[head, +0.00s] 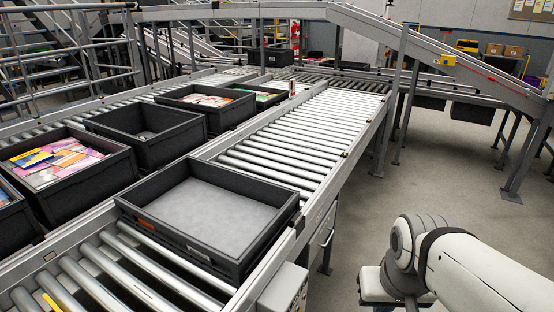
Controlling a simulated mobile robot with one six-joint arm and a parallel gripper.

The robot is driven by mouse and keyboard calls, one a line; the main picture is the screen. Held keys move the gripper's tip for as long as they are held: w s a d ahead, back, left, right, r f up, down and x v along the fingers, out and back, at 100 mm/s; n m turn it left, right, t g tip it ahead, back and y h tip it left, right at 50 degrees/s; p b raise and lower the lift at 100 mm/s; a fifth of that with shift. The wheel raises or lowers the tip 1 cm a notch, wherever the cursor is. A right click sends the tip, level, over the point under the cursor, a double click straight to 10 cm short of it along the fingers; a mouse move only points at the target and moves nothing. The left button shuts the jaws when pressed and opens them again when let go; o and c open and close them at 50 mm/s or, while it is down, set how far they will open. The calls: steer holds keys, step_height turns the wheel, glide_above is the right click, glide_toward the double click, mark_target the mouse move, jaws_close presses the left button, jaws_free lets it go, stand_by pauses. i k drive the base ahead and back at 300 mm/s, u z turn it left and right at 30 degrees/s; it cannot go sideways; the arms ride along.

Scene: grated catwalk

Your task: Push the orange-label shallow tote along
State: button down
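A shallow dark grey tote (210,207) sits on the near roller conveyor, tilted slightly across my view. An orange label (147,224) shows on its near left wall. The tote looks empty, with a plain grey floor. My white arm comes in at the lower right, over the floor beside the conveyor and apart from the tote. The fingers of my gripper cannot be made out.
Bare rollers (305,135) run beyond the tote, and more lie in front of it. A parallel lane at left holds a tote of colourful packets (55,167), a deep tote (146,134) and others. A grey box (284,290) is on the conveyor's near right side. Open floor (430,170) lies to the right.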

mark_target(226, 233)
steer(key=z, duration=1.3)
steer(key=i, duration=2.35)
steer(key=u, duration=1.85)
steer(key=k, duration=0.1)
steer(key=u, duration=1.55)
steer(key=i, duration=1)
steer(key=u, duration=0.05)
